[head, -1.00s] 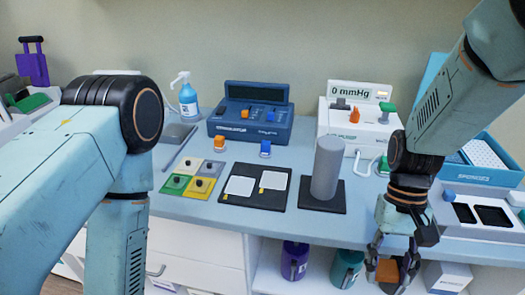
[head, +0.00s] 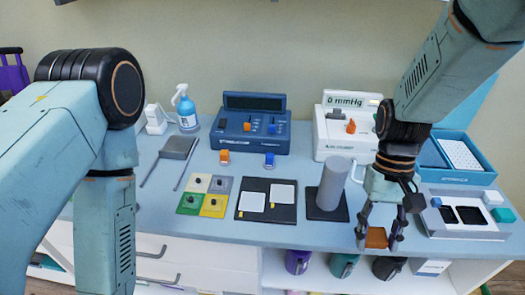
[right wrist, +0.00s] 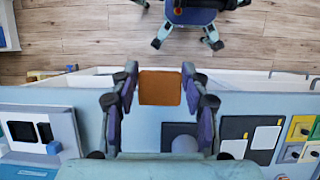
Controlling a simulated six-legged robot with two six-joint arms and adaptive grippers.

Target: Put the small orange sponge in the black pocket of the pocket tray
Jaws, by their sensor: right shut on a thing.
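My right gripper (head: 376,242) is shut on the small orange sponge (head: 376,237), near the table's front edge. In the right wrist view the sponge (right wrist: 160,87) sits between the two fingers (right wrist: 160,95). The pale pocket tray (head: 440,226) lies to the right of the gripper, with two dark pockets visible, a left pocket (head: 447,215) and a right pocket (head: 472,215). The sponge is apart from the tray. The tray also shows at the left of the right wrist view (right wrist: 62,125). My left arm enters from the left; its gripper is out of view.
A grey cylinder (head: 333,184) on a dark base stands left of the right gripper. A blue box (head: 455,172) and a white pressure device (head: 340,140) stand behind.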

